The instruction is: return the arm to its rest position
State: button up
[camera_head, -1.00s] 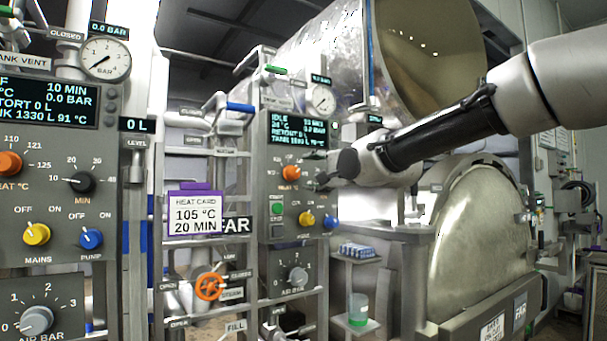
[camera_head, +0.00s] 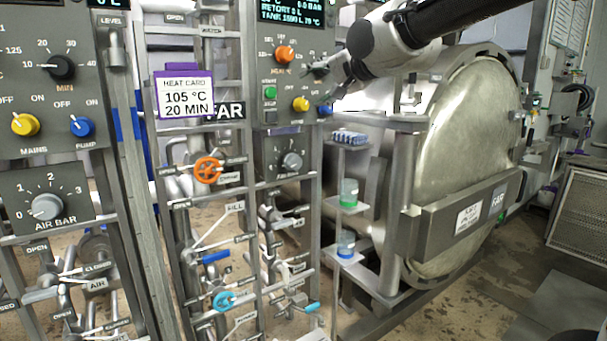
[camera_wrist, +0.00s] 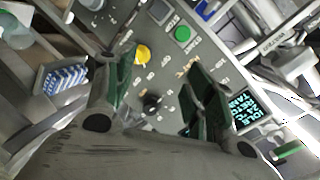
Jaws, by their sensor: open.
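My gripper (camera_head: 337,76) is at the upper middle of the head view, in front of the far control panel (camera_head: 266,142). Its fingers are apart and hold nothing. In the wrist view my gripper (camera_wrist: 160,88) shows two dark green fingers spread in front of the same panel. Between and beyond them are a yellow knob (camera_wrist: 142,54), a black knob (camera_wrist: 152,103), a green button (camera_wrist: 183,34) and a lit display (camera_wrist: 250,112) reading IDLE. I cannot tell whether a fingertip touches the panel. My arm reaches in from the upper right.
The closed retort door (camera_head: 468,150) stands right of the panel. A heat card (camera_head: 185,97) reads 105 °C, 20 MIN. Pipes and valves, including an orange handwheel (camera_head: 208,170), fill the lower middle. Floor shows at lower right.

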jog(key=s+d+f+n+g+h, duration=0.2)
jog(key=s+d+f+n+g, duration=0.1)
jog(key=s+d+f, duration=0.4)
jog(key=s+d+f+n+g+h, duration=0.25)
jog(key=d+f+n, duration=0.2)
jog(key=f, duration=0.45)
jog(key=s+d+f+g+h, duration=0.1)
jog(key=s+d+f+h, duration=0.1)
jog(key=s+d, duration=0.8)
jog(key=s+d+f+m+g+h, duration=0.1)
jog(key=s+d+f, duration=0.4)
jog(key=s+d, duration=0.5)
jog(key=shift+s+d+f+g+h, duration=0.25)
jog(key=shift+s+d+g+h, duration=0.15)
jog(key=shift+s+h, duration=0.1)
